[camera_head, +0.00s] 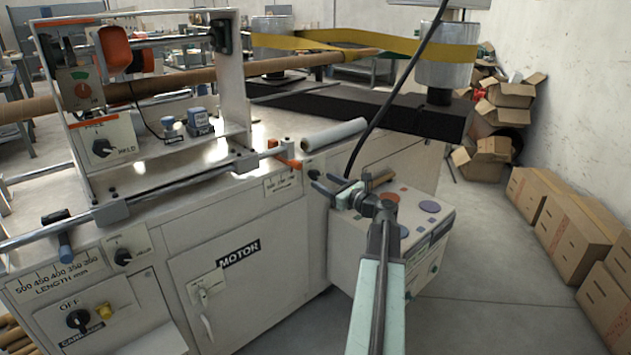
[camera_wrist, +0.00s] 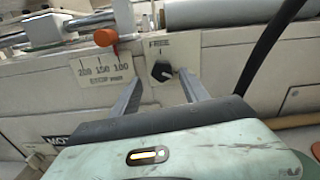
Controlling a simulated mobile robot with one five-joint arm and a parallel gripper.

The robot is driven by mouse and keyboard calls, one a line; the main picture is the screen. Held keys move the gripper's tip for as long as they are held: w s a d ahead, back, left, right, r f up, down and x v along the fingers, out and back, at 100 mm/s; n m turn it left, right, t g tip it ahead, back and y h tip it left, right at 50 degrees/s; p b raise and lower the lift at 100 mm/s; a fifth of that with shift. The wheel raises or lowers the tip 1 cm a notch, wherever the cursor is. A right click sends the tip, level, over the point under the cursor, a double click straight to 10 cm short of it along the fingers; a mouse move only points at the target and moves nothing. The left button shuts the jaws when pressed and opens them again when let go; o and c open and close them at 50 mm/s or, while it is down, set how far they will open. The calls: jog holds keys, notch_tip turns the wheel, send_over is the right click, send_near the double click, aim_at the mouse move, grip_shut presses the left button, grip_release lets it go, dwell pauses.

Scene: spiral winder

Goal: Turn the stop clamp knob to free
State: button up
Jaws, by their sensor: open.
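The stop clamp knob (camera_wrist: 161,71) is a black knob on a pale plate marked FREE, right of a stop scale (camera_wrist: 104,70) in the wrist view. A light mark on the knob seems to point toward the lower right, away from the word FREE above; other lettering is hidden or too small to read. My gripper (camera_wrist: 160,76) is open, with one finger on each side of the knob; I cannot tell whether they touch it. In the head view my gripper (camera_head: 335,189) is at the cabinet's right front corner, and the knob is hard to make out there.
An orange stop (camera_head: 286,160) on a rod and a pale roll (camera_head: 334,134) lie just above. A black cable (camera_head: 375,125) hangs close to my gripper. A white box (camera_head: 425,215) with coloured discs stands below my arm. Other knobs (camera_head: 103,148) are on the left.

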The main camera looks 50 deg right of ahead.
aim_at(317, 177)
jog(key=w, duration=0.5)
jog(key=shift+d, duration=0.35)
